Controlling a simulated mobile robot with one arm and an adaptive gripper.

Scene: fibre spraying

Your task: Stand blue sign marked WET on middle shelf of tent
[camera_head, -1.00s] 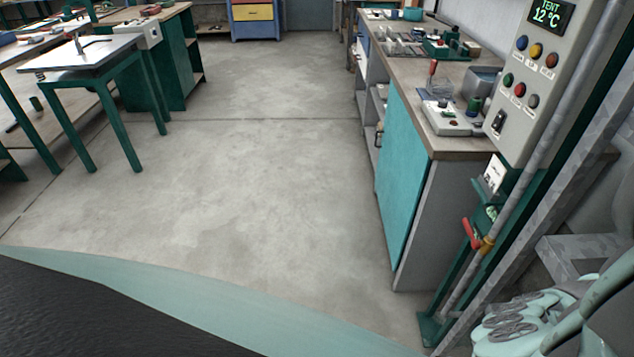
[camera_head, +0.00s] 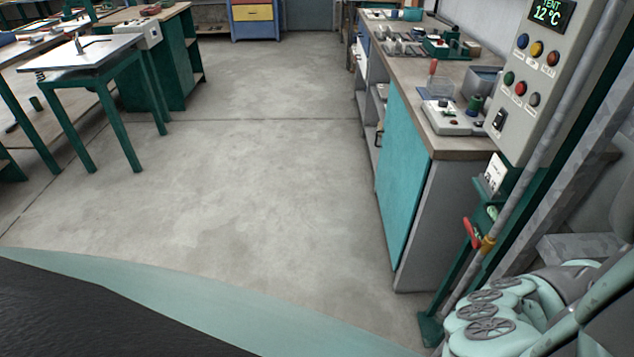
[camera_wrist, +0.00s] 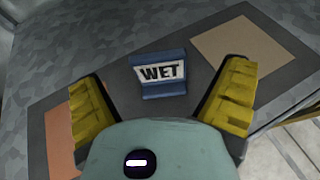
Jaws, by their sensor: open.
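The blue sign (camera_wrist: 162,90) stands upright in the wrist view, with the word WET in black on a white face. It rests on a dark grey mat (camera_wrist: 205,50) on a grey metal surface. My gripper (camera_wrist: 165,98) is open, with its yellow fingers to the left and right of the sign. The sign lies between and slightly ahead of the fingertips, and neither finger appears to touch it. The sign and gripper fingers do not show in the head view. I cannot tell which shelf of the tent this surface is.
A tan patch (camera_wrist: 238,50) and an orange patch (camera_wrist: 62,137) flank the sign on the mat. A control panel (camera_head: 528,85) reading TENT 12 °C stands at right, beside a teal-fronted workbench (camera_head: 400,180). The concrete floor (camera_head: 240,190) is clear in the middle.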

